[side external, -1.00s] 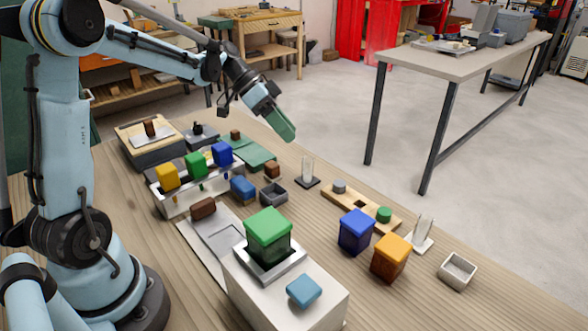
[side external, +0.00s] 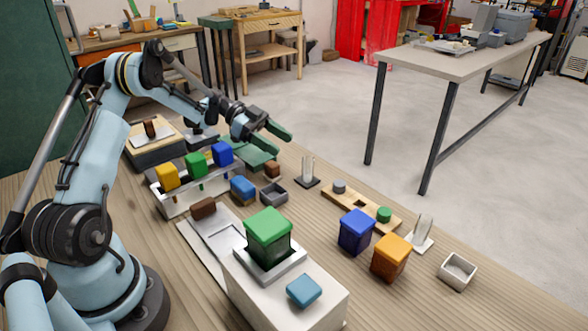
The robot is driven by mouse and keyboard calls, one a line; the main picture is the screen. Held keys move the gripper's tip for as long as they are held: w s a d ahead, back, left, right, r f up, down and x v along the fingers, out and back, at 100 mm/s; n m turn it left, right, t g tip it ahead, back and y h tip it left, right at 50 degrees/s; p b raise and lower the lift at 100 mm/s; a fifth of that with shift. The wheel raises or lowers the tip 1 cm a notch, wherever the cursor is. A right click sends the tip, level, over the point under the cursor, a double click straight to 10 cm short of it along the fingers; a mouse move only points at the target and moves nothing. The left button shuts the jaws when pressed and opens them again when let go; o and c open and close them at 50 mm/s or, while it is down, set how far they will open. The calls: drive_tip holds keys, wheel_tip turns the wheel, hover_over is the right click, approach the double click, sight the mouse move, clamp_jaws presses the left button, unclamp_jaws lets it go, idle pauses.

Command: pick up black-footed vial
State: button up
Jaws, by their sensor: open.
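The black-footed vial (side external: 307,168) is a clear glass piece standing upright on a flat black base, at the middle of the bench. My gripper (side external: 283,145) has two green fingers, spread apart with nothing between them. It is in the air above the bench, up and to the left of the vial in the picture, and apart from it. A second clear glass piece (side external: 424,229) stands on a white foot farther right.
Near the vial are a small grey open box (side external: 273,194), a brown block (side external: 272,169) and a wooden strip (side external: 361,208) with pegs. Blue (side external: 355,232) and orange (side external: 390,257) jars stand front right.

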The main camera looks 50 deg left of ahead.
sight(313, 163)
drive_tip(key=x, duration=0.7)
drive_tip(key=shift+w+d, duration=0.1)
drive_tip(key=shift+w, duration=0.1)
clamp_jaws()
